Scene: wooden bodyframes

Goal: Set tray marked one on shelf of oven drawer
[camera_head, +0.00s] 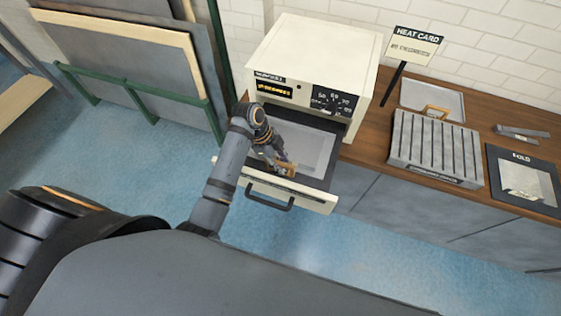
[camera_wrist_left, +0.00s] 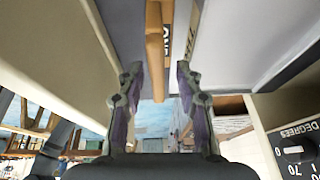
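A light grey tray (camera_head: 305,150) lies inside the pulled-out oven drawer (camera_head: 318,201), its wooden handle toward the drawer front. In the left wrist view the wooden handle (camera_wrist_left: 154,50) stands beyond the fingertips, beside a dark label reading ONE (camera_wrist_left: 167,42). My left gripper (camera_head: 282,166) is over the front of the drawer, close to the handle. The wrist view shows its two fingers (camera_wrist_left: 159,80) apart with a clear gap and nothing clamped between them. My right gripper is not in view.
The cream oven (camera_head: 310,65) stands on a wooden counter (camera_head: 375,135). To its right are another tray with a wooden handle (camera_head: 434,98), a slotted grey rack (camera_head: 435,148), a HEAT CARD sign (camera_head: 413,46) and a dark HOLD mat (camera_head: 500,170). Panels lean in a green rack (camera_head: 140,90) at left.

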